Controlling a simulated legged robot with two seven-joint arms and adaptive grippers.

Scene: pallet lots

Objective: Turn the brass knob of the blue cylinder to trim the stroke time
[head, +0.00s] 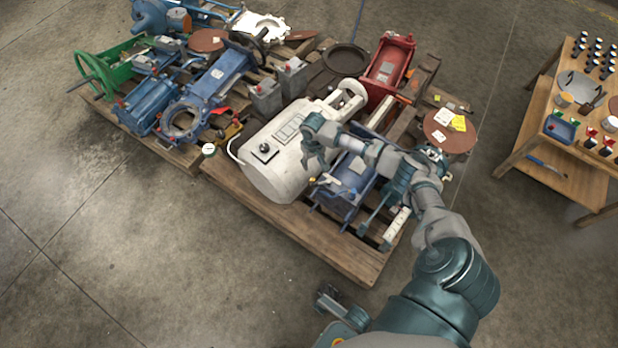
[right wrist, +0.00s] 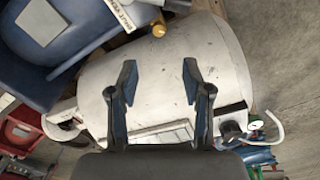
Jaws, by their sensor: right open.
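The blue cylinder (head: 352,179) lies on the front pallet, right of a large white tank (head: 275,165). A small brass knob (head: 312,179) shows at its left side. In the right wrist view the knob (right wrist: 159,30) is at top centre, beyond the fingertips, with part of a blue body (right wrist: 70,45) at top left. My right gripper (head: 314,158) is open and empty, over the white tank's right side and apart from the knob. In the right wrist view its two fingers (right wrist: 160,76) stand apart with the tank behind them. What seems my left gripper (head: 328,298) is low in view; its jaws are unclear.
The pallet (head: 290,228) also bears a red housing (head: 388,65) and a brown disc with yellow notes (head: 449,130). A second pallet at left holds blue valves (head: 150,105) and a green handwheel frame (head: 95,70). A wooden bench (head: 530,150) stands right. The front floor is clear.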

